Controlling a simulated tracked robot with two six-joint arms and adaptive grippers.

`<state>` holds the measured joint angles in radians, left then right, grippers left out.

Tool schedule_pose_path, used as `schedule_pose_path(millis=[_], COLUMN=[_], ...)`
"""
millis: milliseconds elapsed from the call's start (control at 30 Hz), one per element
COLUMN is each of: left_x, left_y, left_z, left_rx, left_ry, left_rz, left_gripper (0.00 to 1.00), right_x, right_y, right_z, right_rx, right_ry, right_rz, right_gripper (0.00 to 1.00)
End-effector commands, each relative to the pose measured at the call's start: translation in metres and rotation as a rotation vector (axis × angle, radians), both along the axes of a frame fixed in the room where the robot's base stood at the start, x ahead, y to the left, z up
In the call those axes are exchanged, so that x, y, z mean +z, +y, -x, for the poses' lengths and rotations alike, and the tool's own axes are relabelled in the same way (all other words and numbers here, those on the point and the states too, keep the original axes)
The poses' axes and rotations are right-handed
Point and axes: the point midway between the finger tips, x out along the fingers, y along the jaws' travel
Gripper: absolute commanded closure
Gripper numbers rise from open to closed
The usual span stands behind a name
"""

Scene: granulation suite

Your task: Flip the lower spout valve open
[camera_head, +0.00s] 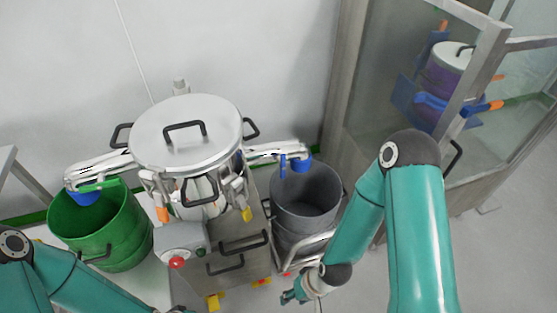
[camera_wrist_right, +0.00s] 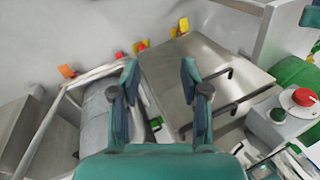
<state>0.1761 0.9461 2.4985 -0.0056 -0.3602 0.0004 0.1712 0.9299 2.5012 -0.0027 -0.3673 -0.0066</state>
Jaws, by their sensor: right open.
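A lidded steel vessel (camera_head: 185,135) has a spout on each side. The left spout (camera_head: 97,166) has a green handle (camera_head: 97,185) and a blue end over a green bin (camera_head: 117,252). The right spout (camera_head: 272,150) has a blue handle (camera_head: 283,164) and a blue end over a grey bin (camera_head: 305,206). I cannot tell which valve is the lower one. My right gripper (camera_head: 293,296) is open and empty, below and in front of the grey bin, apart from both valves. Its open fingers show in the right wrist view (camera_wrist_right: 158,80). My left arm enters at lower left; its gripper is out of frame.
A steel cabinet (camera_head: 238,263) with black handles stands below the vessel. A control box (camera_head: 183,242) with a red button is at its front left. A glass-panelled enclosure (camera_head: 355,110) stands at right. The floor between it and the grey bin is partly covered by my right arm.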

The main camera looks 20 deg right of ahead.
Motion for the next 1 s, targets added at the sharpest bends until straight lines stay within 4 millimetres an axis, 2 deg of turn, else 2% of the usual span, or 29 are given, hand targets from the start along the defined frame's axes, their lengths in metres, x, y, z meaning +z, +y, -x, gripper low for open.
schedule_pose_path(millis=[167,300,400,600,700,800,900,1000], left_x=[-0.046,-0.098,-0.137,-0.211,-0.251,-0.285,-0.311,-0.328], left_y=[0.000,0.000,0.000,0.000,0.000,0.000,0.000,0.000], left_z=[0.001,0.001,0.001,0.001,0.001,0.001,0.001,0.001], left_rx=[0.001,0.000,0.000,0.001,0.001,0.001,0.001,0.000], left_ry=[0.001,0.002,0.002,0.001,0.001,0.001,0.001,0.001], left_rz=[0.000,0.000,0.000,0.000,0.000,0.000,0.000,0.000], left_gripper=[0.55,0.55,0.55,0.55,0.55,0.55,0.55,0.55], right_x=[-0.018,-0.021,-0.011,0.025,0.049,0.075,0.099,0.117], right_y=[-0.010,-0.018,-0.025,-0.037,-0.044,-0.052,-0.059,-0.065], right_z=[-0.040,-0.095,-0.132,-0.183,-0.196,-0.200,-0.197,-0.191], right_rx=[-0.005,0.012,0.019,0.013,-0.002,-0.026,-0.053,-0.077], right_ry=[-0.153,-0.367,-0.540,-0.878,-1.053,-1.210,-1.337,-1.427], right_rz=[0.035,0.083,0.122,0.205,0.248,0.290,0.325,0.350], right_gripper=[0.54,0.54,0.54,0.54,0.54,0.54,0.54,0.54])
